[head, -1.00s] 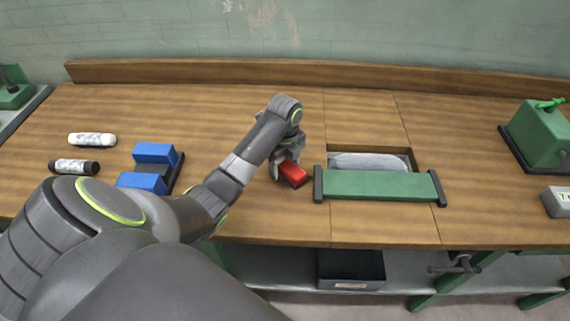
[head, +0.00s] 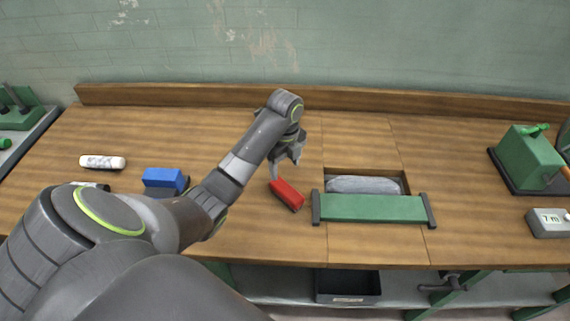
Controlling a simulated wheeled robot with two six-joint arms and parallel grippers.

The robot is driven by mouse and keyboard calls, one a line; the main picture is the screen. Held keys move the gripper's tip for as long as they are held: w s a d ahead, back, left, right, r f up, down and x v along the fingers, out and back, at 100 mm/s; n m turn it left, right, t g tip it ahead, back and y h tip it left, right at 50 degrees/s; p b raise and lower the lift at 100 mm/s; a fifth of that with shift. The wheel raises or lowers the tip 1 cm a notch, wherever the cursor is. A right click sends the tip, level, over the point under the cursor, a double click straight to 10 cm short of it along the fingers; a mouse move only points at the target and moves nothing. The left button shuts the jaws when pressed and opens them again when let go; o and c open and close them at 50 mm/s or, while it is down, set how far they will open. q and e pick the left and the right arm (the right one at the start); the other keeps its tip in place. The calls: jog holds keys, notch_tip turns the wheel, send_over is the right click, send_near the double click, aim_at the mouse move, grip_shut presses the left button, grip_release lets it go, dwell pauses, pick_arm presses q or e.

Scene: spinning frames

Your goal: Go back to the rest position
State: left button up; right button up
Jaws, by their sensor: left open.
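My left arm comes in from the lower left and reaches over the wooden bench. My left gripper (head: 286,165) points down, open and empty. A red block (head: 287,195) lies on the bench just below and in front of the fingertips, apart from them as far as I can tell. My right gripper is not in view.
A green bar with dark ends (head: 372,208) lies in front of a recess holding a grey piece (head: 362,185). A white roll (head: 102,162) and a blue block (head: 163,178) are at left. A green box (head: 530,158) and a grey display unit (head: 549,223) are at right.

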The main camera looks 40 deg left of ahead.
pick_arm(q)
jog(key=shift+r+p, duration=0.3)
jog(key=shift+r, duration=0.4)
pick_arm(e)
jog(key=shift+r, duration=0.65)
pick_arm(q)
jog(key=shift+f, duration=0.15)
